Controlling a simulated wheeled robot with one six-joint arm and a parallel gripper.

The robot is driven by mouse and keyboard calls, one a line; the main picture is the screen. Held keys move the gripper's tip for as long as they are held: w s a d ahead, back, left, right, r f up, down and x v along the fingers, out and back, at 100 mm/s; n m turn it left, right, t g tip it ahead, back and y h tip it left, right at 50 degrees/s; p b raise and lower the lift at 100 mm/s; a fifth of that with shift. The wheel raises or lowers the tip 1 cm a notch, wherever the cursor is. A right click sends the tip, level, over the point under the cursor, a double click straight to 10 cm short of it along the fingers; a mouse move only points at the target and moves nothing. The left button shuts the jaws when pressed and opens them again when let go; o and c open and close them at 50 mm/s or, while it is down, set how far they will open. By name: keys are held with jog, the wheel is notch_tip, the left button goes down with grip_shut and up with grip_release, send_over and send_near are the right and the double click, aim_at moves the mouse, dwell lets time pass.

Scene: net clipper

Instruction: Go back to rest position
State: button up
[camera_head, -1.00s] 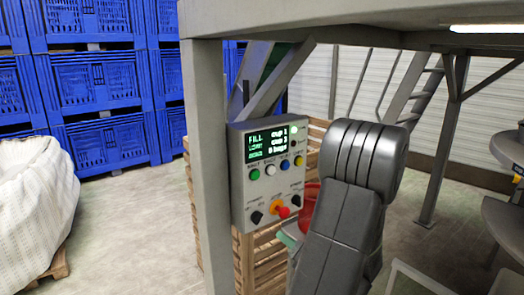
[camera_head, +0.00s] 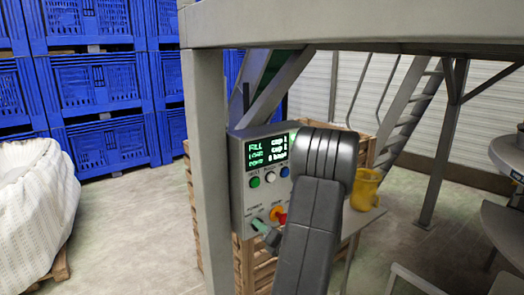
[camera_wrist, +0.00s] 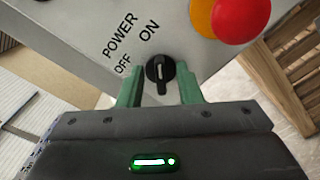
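The grey control box (camera_head: 242,195) hangs by the platform post, its screen (camera_head: 268,150) lit with green and white text. My gripper's green fingertips (camera_head: 262,228) are at the lower left of its panel, beside my dark arm. In the wrist view my gripper (camera_wrist: 160,88) has its two green fingers apart, one on each side of the black POWER knob (camera_wrist: 159,74). Gaps show between fingers and knob. The knob's pale mark stands roughly upright in that view, near the ON label. A red button on a yellow base (camera_wrist: 240,16) is to the right. My arm hides the panel's right part.
The steel post (camera_head: 208,150) stands just left of the box. A wooden crate (camera_head: 195,200) is behind it. A yellow jug (camera_head: 366,188) stands on a small table at right. Blue crates (camera_head: 100,85) and a white sack (camera_head: 35,210) are at left, with open floor between.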

jog(key=n+b, duration=0.2)
jog(key=n, duration=0.1)
jog(key=n+b, duration=0.1)
jog(key=n, duration=0.2)
jog(key=n+b, duration=0.2)
jog(key=n, duration=0.2)
jog(key=shift+s+b, duration=0.3)
jog(key=shift+b, duration=0.05)
jog(key=shift+a, duration=0.1)
